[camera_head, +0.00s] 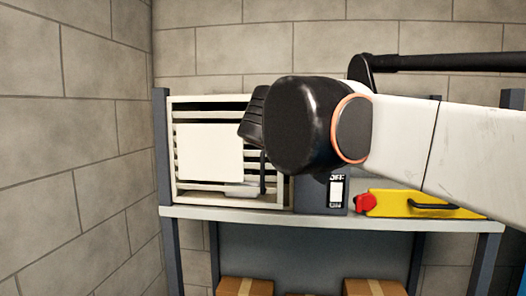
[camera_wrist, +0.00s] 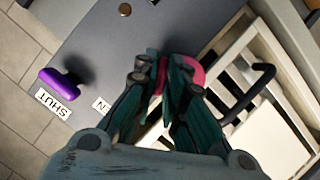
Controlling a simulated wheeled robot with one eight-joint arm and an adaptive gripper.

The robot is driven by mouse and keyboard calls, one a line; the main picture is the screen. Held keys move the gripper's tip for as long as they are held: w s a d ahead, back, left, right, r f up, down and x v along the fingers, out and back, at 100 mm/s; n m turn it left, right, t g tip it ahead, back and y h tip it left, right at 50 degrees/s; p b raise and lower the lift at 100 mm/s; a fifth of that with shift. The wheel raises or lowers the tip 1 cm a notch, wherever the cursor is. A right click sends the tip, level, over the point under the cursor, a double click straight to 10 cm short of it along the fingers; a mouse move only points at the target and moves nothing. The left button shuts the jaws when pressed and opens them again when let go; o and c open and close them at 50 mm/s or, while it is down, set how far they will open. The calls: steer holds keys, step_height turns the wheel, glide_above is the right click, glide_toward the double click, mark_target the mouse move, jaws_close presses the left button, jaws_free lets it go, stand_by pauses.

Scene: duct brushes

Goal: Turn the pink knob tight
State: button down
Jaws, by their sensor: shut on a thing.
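The pink knob (camera_wrist: 196,72) shows in the wrist view at upper middle, against the edge of a white slatted frame. My gripper (camera_wrist: 163,74) has its two dark green fingers closed on the knob, at its left part. The fingers hide some of the knob, and its right side stays visible. In the head view my arm and wrist cover this spot, so neither the knob nor the fingertips can be made out there.
A purple knob (camera_wrist: 62,88) stands on the grey panel beside a SHUT label (camera_wrist: 54,103). The slatted frame (camera_head: 282,190) has a white plate (camera_head: 209,153) and a black handle (camera_wrist: 258,85). Right along the shelf (camera_head: 320,217) are an OFF/ON switch (camera_head: 336,190) and a yellow block (camera_head: 395,204) with a red knob (camera_head: 366,202).

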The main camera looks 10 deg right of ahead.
steer(key=m+y, duration=0.1)
steer(key=m, duration=0.1)
steer(key=m+y, duration=0.1)
steer(key=m, duration=0.1)
steer(key=shift+s+d+f+y, duration=0.1)
steer(key=shift+d+f+y, duration=0.05)
steer(key=shift+y, duration=0.15)
steer(key=shift+t, duration=0.3)
stand_by(0.3)
steer(key=c, duration=1.7)
jaws_free()
steer(key=shift+o, duration=0.2)
steer(key=v, duration=1.2)
steer(key=shift+d, duration=0.1)
